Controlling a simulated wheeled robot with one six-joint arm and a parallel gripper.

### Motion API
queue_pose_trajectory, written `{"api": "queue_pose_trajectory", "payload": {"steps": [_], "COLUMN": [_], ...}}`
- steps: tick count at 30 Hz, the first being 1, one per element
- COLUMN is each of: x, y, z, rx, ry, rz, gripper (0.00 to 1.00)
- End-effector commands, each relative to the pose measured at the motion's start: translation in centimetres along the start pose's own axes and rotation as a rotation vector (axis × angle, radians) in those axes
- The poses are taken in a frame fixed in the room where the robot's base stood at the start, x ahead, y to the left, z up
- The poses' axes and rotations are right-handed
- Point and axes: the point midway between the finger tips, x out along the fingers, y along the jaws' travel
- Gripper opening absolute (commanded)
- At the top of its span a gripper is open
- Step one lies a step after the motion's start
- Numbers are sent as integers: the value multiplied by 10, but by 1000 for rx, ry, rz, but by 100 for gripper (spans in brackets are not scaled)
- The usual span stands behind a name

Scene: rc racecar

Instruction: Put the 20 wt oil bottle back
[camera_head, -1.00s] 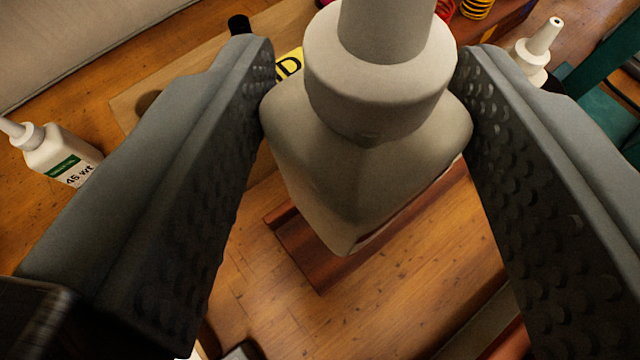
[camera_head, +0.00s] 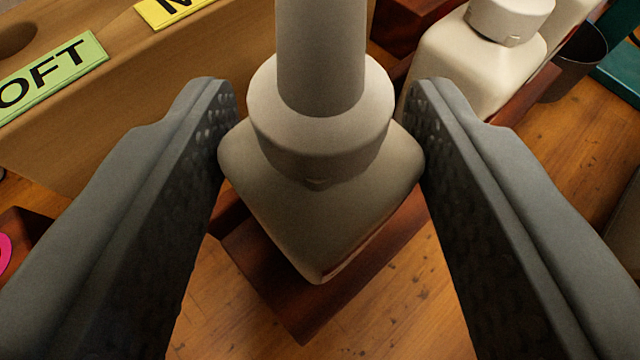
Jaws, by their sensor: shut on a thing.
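My gripper (camera_head: 322,150) is shut on a white bottle (camera_head: 318,195) with a ribless round collar and tall spout, gripped at its shoulders between the two dark studded fingers. The bottle stands roughly upright in the view, and its label is not visible. Below and around its lower part is a dark red-brown wooden holder (camera_head: 290,300). I cannot tell whether the bottle's base sits inside the holder or hangs above it. Another white bottle (camera_head: 470,75) stands in the wooden rack just right of my gripper.
A wooden board (camera_head: 200,85) with a green "OFT" label (camera_head: 50,80) and a yellow label (camera_head: 165,10) runs along the left and back. A dark cup (camera_head: 580,60) stands at the upper right. Bare wooden tabletop (camera_head: 400,310) shows in front.

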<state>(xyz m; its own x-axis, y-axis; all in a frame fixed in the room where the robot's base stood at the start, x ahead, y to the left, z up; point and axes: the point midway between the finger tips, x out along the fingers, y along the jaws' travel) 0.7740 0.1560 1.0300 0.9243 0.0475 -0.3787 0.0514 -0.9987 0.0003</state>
Motion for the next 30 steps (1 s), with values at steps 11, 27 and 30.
{"api": "queue_pose_trajectory", "payload": {"steps": [11,27,30], "x": [4,5,5], "y": [0,0,0], "z": [10,13,12], "rx": [0,0,1], "ry": [0,0,0], "rz": [-1,-1,-1], "gripper": [18,67,67]}}
